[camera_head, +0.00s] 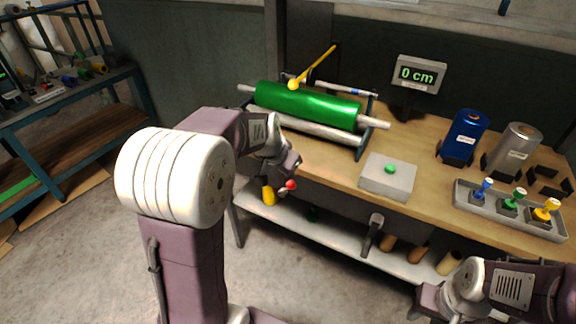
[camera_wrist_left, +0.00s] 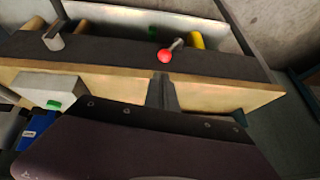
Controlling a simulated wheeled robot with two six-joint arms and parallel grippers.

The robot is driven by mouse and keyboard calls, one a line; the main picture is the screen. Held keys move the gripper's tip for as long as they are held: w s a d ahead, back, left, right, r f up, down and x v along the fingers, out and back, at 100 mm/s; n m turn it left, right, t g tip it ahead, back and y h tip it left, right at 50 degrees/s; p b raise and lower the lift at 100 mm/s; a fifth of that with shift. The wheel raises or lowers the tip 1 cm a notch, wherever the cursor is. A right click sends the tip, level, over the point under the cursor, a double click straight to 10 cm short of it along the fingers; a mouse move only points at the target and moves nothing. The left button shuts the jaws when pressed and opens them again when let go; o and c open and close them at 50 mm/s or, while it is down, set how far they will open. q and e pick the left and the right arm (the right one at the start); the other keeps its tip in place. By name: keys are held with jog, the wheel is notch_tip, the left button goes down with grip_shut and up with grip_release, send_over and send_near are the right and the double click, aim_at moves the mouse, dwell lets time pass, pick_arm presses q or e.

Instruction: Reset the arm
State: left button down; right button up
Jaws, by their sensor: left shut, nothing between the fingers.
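My left gripper (camera_head: 285,170) hangs at the front edge of the workbench, below the green roller. It is shut and empty. In the left wrist view the closed fingers (camera_wrist_left: 162,93) point at the bench front edge. A red-knobbed lever (camera_head: 290,185) is close to them in the picture; it also shows in the left wrist view (camera_wrist_left: 165,55). I cannot tell whether they touch. My right gripper (camera_head: 430,300) is low at the bottom right, and its fingers cannot be made out.
The green roller (camera_head: 305,103) lies in a stand on the bench, with a yellow-handled lever (camera_head: 315,67) above it. A grey box with a green button (camera_head: 388,178), a "0 cm" display (camera_head: 418,74), blue (camera_head: 464,133) and silver (camera_head: 513,148) cylinders and a tray (camera_head: 520,222) stand rightward.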

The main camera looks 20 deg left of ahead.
pick_arm(q)
jog(key=shift+a+r, duration=0.1)
jog(key=s+d+r+m+g+p, duration=0.1)
jog(key=s+d+r+g+p, duration=0.1)
jog(key=s+d+r+p, duration=0.55)
jog(key=s+f+n+g+p, duration=0.2)
jog(key=s+f, duration=0.6)
jog(key=s, duration=0.4)
jog(key=shift+s+a+f+n+g+p, duration=0.15)
jog(key=shift+a+f+n+g+p, duration=0.2)
jog(key=shift+n+p, duration=0.3)
jog(key=shift+s, duration=0.1)
